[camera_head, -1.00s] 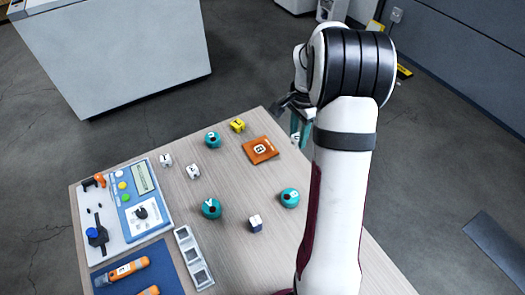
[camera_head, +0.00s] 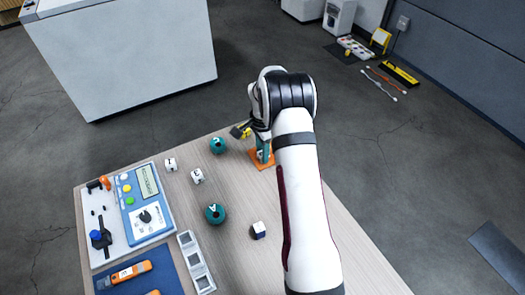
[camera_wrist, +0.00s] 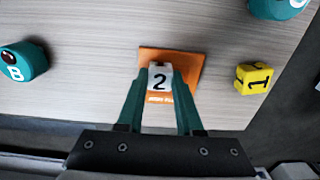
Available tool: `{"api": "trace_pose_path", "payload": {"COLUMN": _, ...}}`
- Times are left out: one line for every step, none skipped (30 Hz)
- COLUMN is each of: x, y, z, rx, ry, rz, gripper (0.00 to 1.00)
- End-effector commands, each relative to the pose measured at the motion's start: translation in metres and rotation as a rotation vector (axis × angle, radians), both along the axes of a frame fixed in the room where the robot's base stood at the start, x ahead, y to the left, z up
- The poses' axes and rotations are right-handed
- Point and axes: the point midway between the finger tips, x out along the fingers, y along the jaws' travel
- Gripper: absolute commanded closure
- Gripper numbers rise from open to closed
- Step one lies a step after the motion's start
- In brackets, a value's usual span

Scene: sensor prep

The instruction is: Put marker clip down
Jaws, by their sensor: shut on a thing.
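A white block marked 2 (camera_wrist: 160,78), which I take to be the marker clip, is between my fingertips in the wrist view. My gripper (camera_wrist: 160,85) is shut on it. An orange square plate (camera_wrist: 186,68) lies on the table behind and under the block. I cannot tell whether the block rests on the plate or just above it. In the head view my gripper (camera_head: 263,146) is over the orange plate (camera_head: 258,164), and my fingers and wrist hide most of the block.
A yellow cube (camera_wrist: 253,78) is right of the plate, near the table edge. Teal round pieces (camera_head: 217,145) (camera_head: 214,213), white cubes (camera_head: 170,164) (camera_head: 197,176) and a dark-sided cube (camera_head: 259,230) stand on the table. A blue instrument panel (camera_head: 142,215), slotted tray (camera_head: 195,262) and orange tool (camera_head: 129,272) are left.

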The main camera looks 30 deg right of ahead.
Motion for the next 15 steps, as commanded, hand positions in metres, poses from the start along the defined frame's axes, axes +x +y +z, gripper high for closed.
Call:
{"api": "trace_pose_path", "payload": {"x": -0.0002, "y": 0.0, "z": -0.001, "rx": 0.0, "ry": 0.0, "rz": 0.0, "gripper": 1.0}}
{"api": "trace_pose_path", "payload": {"x": -0.0002, "y": 0.0, "z": -0.0019, "rx": 0.0, "ry": 0.001, "rz": 0.0, "gripper": 1.0}}
{"api": "trace_pose_path", "payload": {"x": -0.0002, "y": 0.0, "z": -0.003, "rx": 0.0, "ry": 0.001, "rz": 0.0, "gripper": 1.0}}
{"api": "trace_pose_path", "payload": {"x": -0.0001, "y": -0.0001, "z": -0.0026, "rx": 0.0, "ry": 0.0, "rz": 0.0, "gripper": 0.6}}
{"api": "trace_pose_path", "payload": {"x": -0.0001, "y": -0.0001, "z": -0.0025, "rx": 0.0, "ry": 0.0, "rz": 0.0, "gripper": 0.54}}
{"api": "trace_pose_path", "payload": {"x": -0.0001, "y": -0.0001, "z": -0.0025, "rx": 0.0, "ry": 0.0, "rz": 0.0, "gripper": 0.47}}
{"api": "trace_pose_path", "payload": {"x": -0.0001, "y": -0.0001, "z": -0.0025, "rx": 0.0, "ry": 0.0, "rz": 0.0, "gripper": 0.42}}
{"api": "trace_pose_path", "payload": {"x": -0.0001, "y": -0.0001, "z": -0.0024, "rx": 0.0, "ry": 0.0, "rz": 0.0, "gripper": 0.36}}
{"api": "trace_pose_path", "payload": {"x": -0.0001, "y": -0.0001, "z": -0.0024, "rx": 0.0, "ry": 0.0, "rz": 0.0, "gripper": 0.35}}
{"api": "trace_pose_path", "payload": {"x": -0.0001, "y": -0.0001, "z": -0.0024, "rx": 0.0, "ry": 0.0, "rz": 0.0, "gripper": 0.35}}
{"api": "trace_pose_path", "payload": {"x": -0.0001, "y": -0.0001, "z": -0.0024, "rx": 0.0, "ry": 0.0, "rz": 0.0, "gripper": 0.35}}
{"api": "trace_pose_path", "payload": {"x": -0.0002, "y": -0.0001, "z": -0.0024, "rx": 0.0, "ry": 0.0, "rz": 0.0, "gripper": 0.35}}
{"api": "trace_pose_path", "payload": {"x": -0.0001, "y": -0.0001, "z": -0.0024, "rx": 0.0, "ry": 0.0, "rz": 0.0, "gripper": 0.35}}
{"api": "trace_pose_path", "payload": {"x": -0.0002, "y": -0.0001, "z": -0.0024, "rx": 0.0, "ry": 0.0, "rz": 0.0, "gripper": 0.35}}
{"api": "trace_pose_path", "payload": {"x": -0.0002, "y": -0.0001, "z": -0.0023, "rx": 0.0, "ry": 0.0, "rz": 0.0, "gripper": 0.35}}
